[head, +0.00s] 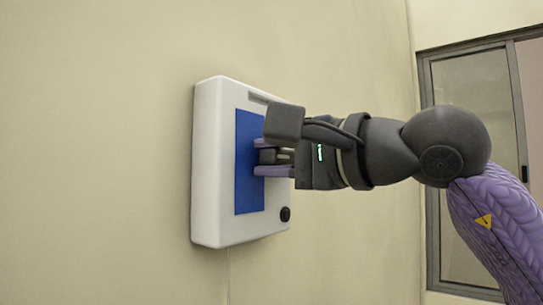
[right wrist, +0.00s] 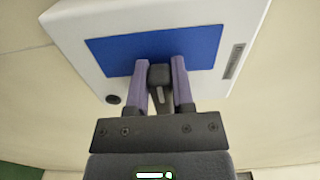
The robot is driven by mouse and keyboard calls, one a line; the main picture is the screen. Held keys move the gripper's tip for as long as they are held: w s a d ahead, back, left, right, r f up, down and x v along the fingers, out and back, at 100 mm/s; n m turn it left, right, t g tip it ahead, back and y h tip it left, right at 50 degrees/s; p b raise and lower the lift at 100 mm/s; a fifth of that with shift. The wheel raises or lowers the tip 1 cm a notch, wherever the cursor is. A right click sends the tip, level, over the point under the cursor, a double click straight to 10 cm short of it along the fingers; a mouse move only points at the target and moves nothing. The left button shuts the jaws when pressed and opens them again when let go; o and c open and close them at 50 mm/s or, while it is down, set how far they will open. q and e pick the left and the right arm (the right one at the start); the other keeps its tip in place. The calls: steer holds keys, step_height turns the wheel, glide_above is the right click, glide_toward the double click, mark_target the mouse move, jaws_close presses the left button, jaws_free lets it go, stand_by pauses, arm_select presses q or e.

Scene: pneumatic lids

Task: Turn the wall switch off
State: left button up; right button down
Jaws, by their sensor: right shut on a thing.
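The wall switch is a white box (head: 210,165) with a blue front panel (head: 247,190), fixed to the wall left of centre in the head view. It also shows in the right wrist view, with its blue panel (right wrist: 110,52) across the top. A dark lever (right wrist: 160,76) stands out from the panel. My right gripper (head: 258,157) is at the panel, with its purple fingers on either side of the lever. It is shut on the lever, which the wrist partly hides in the head view. My left gripper is not in view.
A round black knob (head: 285,214) sits at the box's lower right corner. A grey-framed window or door (head: 432,200) stands on the adjoining wall at right. The wall (head: 100,150) left of the box is bare.

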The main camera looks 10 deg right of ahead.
steer(key=shift+f, duration=0.1)
steer(key=shift+c, duration=2.4)
jaws_free()
steer(key=shift+s, duration=0.1)
steer(key=b+v, duration=0.3)
steer(key=v, duration=0.7)
steer(key=shift+b, duration=0.3)
